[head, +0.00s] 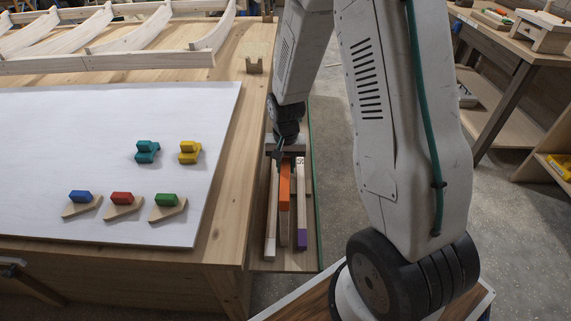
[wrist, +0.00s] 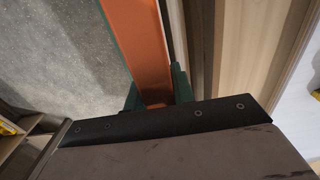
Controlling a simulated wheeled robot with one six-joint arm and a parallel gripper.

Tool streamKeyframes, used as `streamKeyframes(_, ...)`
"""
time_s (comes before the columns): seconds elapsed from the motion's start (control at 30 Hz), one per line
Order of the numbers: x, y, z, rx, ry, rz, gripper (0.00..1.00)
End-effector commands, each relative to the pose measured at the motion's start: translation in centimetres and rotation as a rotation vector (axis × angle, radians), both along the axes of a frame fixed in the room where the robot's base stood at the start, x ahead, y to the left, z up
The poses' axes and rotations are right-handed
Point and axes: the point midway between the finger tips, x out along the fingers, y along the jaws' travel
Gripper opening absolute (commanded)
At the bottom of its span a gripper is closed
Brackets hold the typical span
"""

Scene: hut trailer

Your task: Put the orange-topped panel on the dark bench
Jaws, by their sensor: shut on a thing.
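The orange-topped panel (head: 285,185) stands among other slim panels in a low wooden rack beside the large table. My gripper (head: 279,156) is at its far end in the head view. In the wrist view, the green fingers of my gripper (wrist: 158,92) are on either side of the orange face of the panel (wrist: 140,45), shut on it. The panel's lower part is hidden. A bench with a grey-brown frame (head: 497,43) stands at the upper right; I cannot tell if it is the dark bench.
A pale panel (head: 271,215) and a purple-ended panel (head: 302,205) flank the held one closely. The large table (head: 225,200) at left carries a white board (head: 60,130) with several coloured blocks and a pale wooden frame. Concrete floor (head: 510,235) is open at right.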

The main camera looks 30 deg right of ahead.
Motion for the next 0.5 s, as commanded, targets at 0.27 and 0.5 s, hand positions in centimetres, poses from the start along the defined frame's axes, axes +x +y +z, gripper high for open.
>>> streamKeyframes(0.27, -0.01, 0.01, -0.24, 0.000, 0.000, 0.000, 0.46)
streamKeyframes(0.5, 0.01, 0.00, -0.03, 0.000, 0.000, 0.000, 0.46)
